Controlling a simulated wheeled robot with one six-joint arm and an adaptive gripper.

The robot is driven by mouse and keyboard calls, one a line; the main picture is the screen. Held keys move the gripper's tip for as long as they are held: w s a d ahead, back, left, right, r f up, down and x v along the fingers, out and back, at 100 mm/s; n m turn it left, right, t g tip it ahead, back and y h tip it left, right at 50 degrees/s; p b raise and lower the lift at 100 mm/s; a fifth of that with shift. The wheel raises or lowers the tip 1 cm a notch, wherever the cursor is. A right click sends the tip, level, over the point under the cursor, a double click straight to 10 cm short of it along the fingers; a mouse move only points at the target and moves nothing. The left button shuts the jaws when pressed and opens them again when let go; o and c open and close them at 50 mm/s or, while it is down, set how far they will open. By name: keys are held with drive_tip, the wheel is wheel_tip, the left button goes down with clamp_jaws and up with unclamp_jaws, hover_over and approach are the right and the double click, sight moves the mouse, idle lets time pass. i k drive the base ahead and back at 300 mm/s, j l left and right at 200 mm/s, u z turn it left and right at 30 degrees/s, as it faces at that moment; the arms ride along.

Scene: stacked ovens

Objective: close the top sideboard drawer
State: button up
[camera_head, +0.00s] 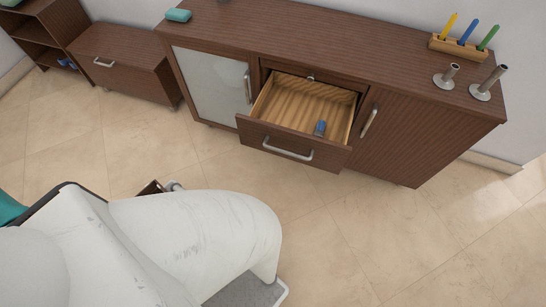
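A dark brown wooden sideboard (420,142) stands against the wall. Its top middle drawer (292,146) is pulled well out, and its pale wooden inside shows. The drawer front carries a curved silver handle (288,152). A small blue object (320,128) lies inside, near the front right corner. My white arm fills the lower left of the view, in front of the sideboard and apart from the drawer. My gripper is not visible, so its opening and any hold cannot be seen.
A glass-fronted door (212,84) is left of the drawer, a wooden door (385,130) right. The top bears a pen holder (464,50), two metal holders and a teal item (178,15). A low cabinet (122,60) stands left. The tiled floor ahead is mostly clear.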

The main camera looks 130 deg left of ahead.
sight(283, 119)
drive_tip(key=l+u, duration=0.2)
drive_tip(key=u, duration=0.25)
drive_tip(key=k+l+u, duration=0.15)
drive_tip(key=u, duration=0.25)
drive_tip(key=k+l+u, duration=0.1)
drive_tip(key=u, duration=1.75)
drive_tip(key=k+j+z, duration=0.2)
drive_tip(key=k+j, duration=0.25)
drive_tip(key=j, duration=0.1)
